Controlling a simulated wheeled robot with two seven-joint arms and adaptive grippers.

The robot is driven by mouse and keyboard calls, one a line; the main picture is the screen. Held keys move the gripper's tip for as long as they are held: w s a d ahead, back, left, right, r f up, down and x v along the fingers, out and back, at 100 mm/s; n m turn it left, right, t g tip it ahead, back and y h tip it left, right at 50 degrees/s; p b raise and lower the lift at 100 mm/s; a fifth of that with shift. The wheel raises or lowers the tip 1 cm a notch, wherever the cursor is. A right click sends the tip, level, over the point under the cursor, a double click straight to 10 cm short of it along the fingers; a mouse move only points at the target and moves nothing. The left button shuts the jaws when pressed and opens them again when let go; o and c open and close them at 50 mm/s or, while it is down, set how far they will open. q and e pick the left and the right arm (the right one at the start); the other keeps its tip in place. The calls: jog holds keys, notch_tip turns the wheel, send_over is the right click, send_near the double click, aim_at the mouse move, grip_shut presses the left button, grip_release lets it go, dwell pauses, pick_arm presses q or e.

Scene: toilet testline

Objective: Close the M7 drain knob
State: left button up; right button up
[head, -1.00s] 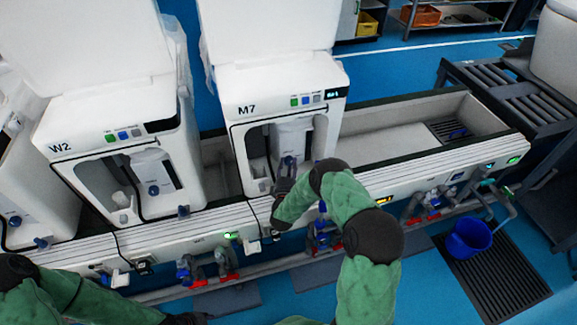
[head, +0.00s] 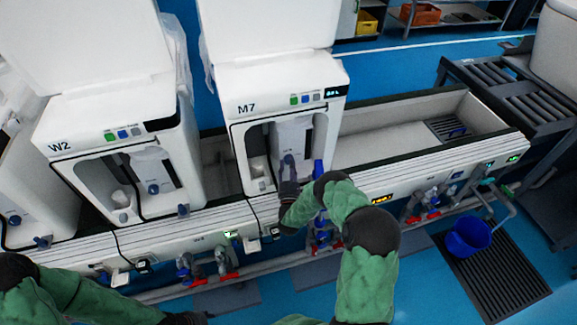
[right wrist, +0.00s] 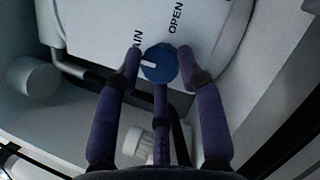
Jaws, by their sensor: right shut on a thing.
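The M7 machine (head: 275,95) is a white unit with an open front bay. Its drain knob (right wrist: 160,64) shows in the right wrist view as a round blue knob with a white pointer mark directed left. The word OPEN is printed at its upper right, and a partly hidden label ending in "AIN" is at its upper left. My right gripper (right wrist: 160,66) is shut on the knob, with a finger on each side. In the head view the right gripper (head: 289,168) reaches into the M7 bay and hides the knob. My left gripper (head: 190,318) is only partly seen at the bottom edge.
The W2 machine (head: 125,140) stands left of M7. A long white trough (head: 400,140) runs to the right. Pipes with red-handled valves (head: 322,235) lie below the front ledge. A blue bucket (head: 468,238) stands on a floor grate at the right.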

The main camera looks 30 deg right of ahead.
jog(key=shift+s+d+f, duration=0.15)
jog(key=shift+s+f, duration=0.05)
dwell(0.3)
jog(key=o, duration=1.1)
jog(key=shift+r, duration=0.1)
jog(key=shift+v, duration=3.7)
